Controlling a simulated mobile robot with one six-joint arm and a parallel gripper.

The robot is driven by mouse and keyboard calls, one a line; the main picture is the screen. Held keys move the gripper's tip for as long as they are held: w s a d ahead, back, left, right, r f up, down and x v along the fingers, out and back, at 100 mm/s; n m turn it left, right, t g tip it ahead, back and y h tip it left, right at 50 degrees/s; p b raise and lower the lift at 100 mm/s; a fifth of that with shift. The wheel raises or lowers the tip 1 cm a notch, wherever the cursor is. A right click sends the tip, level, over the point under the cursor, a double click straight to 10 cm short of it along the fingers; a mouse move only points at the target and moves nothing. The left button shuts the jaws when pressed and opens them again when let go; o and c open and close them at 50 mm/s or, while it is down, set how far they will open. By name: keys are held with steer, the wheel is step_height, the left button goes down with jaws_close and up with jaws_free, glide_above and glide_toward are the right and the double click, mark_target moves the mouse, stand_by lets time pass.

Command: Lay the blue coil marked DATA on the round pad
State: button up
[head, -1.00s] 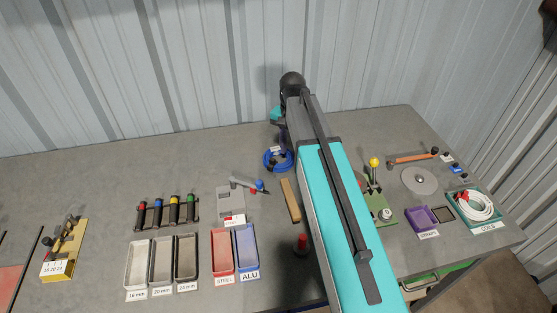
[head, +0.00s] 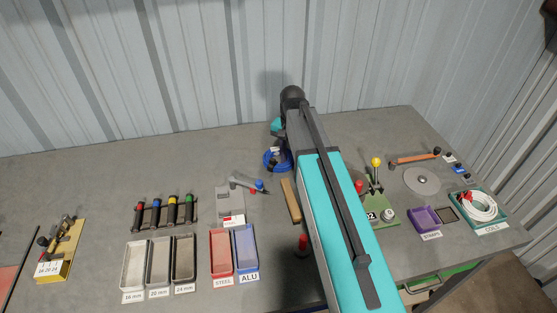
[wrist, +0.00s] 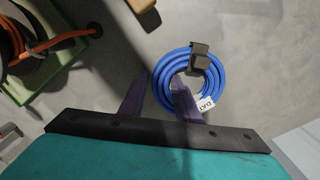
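The blue coil (wrist: 158,76) lies on the bench in the wrist view, with a dark clip at its top and a white tag partly readable as "DAT". In the head view the coil (head: 270,164) shows at the back of the bench, partly hidden by my arm. My gripper (wrist: 158,84) is open. Its right finger appears over the coil's central hole and its left finger outside the coil's left side; I cannot tell whether either touches. The round pad (head: 422,180), a grey disc, lies bare on the right of the bench.
A grey holder with a blue-tipped tool (head: 245,184) and a wooden block (head: 291,201) lie near the coil. An orange-handled tool (head: 415,159) lies behind the pad. A green lever fixture (head: 376,195), purple tray (head: 424,218) and teal coil tray (head: 493,226) stand around it.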

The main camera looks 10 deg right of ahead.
jaws_close()
steer(key=shift+r, duration=0.1)
steer(key=shift+r+p, duration=1.2)
steer(key=shift+r, duration=0.25)
